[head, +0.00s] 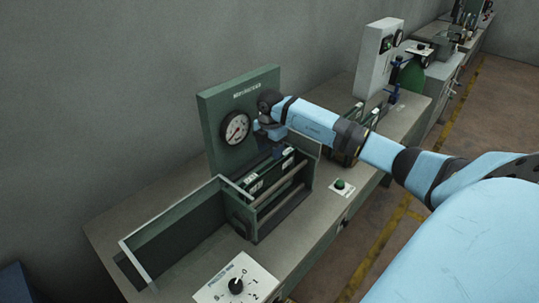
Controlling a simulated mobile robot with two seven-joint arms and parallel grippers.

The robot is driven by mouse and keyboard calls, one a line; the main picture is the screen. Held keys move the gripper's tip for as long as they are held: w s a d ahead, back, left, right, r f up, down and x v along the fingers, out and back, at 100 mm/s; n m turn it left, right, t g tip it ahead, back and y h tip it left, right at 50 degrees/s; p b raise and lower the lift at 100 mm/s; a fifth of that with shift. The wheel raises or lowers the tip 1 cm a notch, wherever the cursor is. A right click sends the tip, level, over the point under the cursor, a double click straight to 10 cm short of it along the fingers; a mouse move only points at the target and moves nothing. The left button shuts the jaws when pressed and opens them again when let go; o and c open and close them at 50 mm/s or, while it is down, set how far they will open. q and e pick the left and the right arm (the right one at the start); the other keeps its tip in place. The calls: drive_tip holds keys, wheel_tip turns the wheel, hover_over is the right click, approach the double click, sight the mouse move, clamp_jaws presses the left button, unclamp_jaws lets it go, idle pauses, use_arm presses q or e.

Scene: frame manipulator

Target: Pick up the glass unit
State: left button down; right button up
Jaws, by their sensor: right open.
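My right arm reaches in from the right, and my right gripper (276,150) points down over the green open-topped box (240,213) on the bench. The gripper is open; its fingertips are small and partly hidden. Just below it, thin dark upright panels with white labels (272,177) stand in the box; one may be the glass unit, but I cannot tell which. I cannot tell whether the fingers touch a panel. My left gripper is not in view.
A green upright panel with a round gauge (236,128) stands right behind the box. A dial plate (236,284) and green button (340,184) sit in front. A rack (358,119) stands behind my arm.

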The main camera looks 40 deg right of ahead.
sight(270, 164)
wheel_tip(270, 164, down, 4)
drive_tip(key=shift+w+r+b, duration=0.1)
drive_tip(key=shift+r+b, duration=0.05)
drive_tip(key=shift+b, duration=0.85)
drive_tip(key=shift+w+f+b, duration=0.1)
drive_tip(key=shift+f+b, duration=0.2)
drive_tip(key=shift+f, duration=0.1)
drive_tip(key=f+b, duration=0.3)
drive_tip(key=f, duration=0.1)
drive_tip(key=shift+d+f, duration=0.2)
drive_tip(key=shift+w, duration=0.1)
drive_tip(key=shift+r, duration=0.1)
clamp_jaws()
